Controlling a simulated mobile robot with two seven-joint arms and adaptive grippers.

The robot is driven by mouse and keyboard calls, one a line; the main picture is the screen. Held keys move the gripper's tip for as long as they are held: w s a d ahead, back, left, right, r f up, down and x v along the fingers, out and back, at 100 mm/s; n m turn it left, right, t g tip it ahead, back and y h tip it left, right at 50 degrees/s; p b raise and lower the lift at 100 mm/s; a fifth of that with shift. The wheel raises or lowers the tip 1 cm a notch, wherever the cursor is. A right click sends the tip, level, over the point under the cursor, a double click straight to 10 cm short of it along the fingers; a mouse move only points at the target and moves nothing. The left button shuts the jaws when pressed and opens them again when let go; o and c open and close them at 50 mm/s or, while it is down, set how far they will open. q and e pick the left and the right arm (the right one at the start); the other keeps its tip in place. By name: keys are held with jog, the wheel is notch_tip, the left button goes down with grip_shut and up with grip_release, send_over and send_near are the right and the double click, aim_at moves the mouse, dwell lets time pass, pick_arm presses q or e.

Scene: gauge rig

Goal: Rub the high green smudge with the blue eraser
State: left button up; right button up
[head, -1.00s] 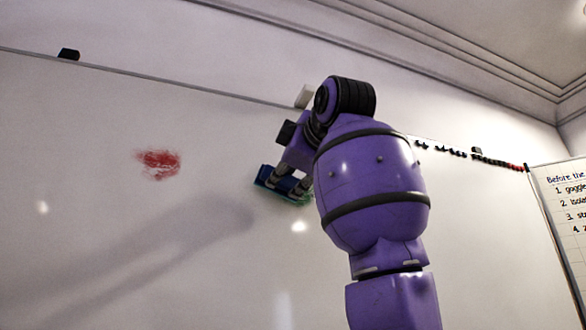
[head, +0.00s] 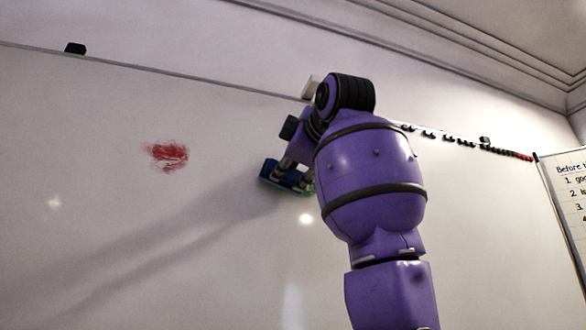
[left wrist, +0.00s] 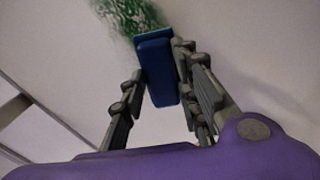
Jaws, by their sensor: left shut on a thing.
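My left gripper (head: 287,178) is up at the whiteboard and shut on the blue eraser (head: 269,171). In the left wrist view the blue eraser (left wrist: 156,72) stands lengthwise between the fingers. The green smudge (left wrist: 130,14) shows there at the eraser's far end, partly hidden behind it. In the head view only a thin trace of green shows beside the gripper; the arm and eraser hide the rest. The eraser is at or very near the board; I cannot tell whether it touches. My right gripper is not in view.
A red smudge (head: 167,155) is on the whiteboard (head: 90,220) to the left. A black object (head: 75,48) and a pale block (head: 311,87) sit along the board's top edge. Several small dark items line the edge at right, near a written board (head: 570,185).

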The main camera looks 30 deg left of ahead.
pick_arm(q)
jog(key=shift+x, duration=0.9)
jog(key=shift+d, duration=0.1)
jog(key=w+d, duration=0.9)
jog(key=w, duration=0.1)
jog(key=shift+w, duration=0.2)
dwell(1.0)
jog(key=shift+a, duration=0.2)
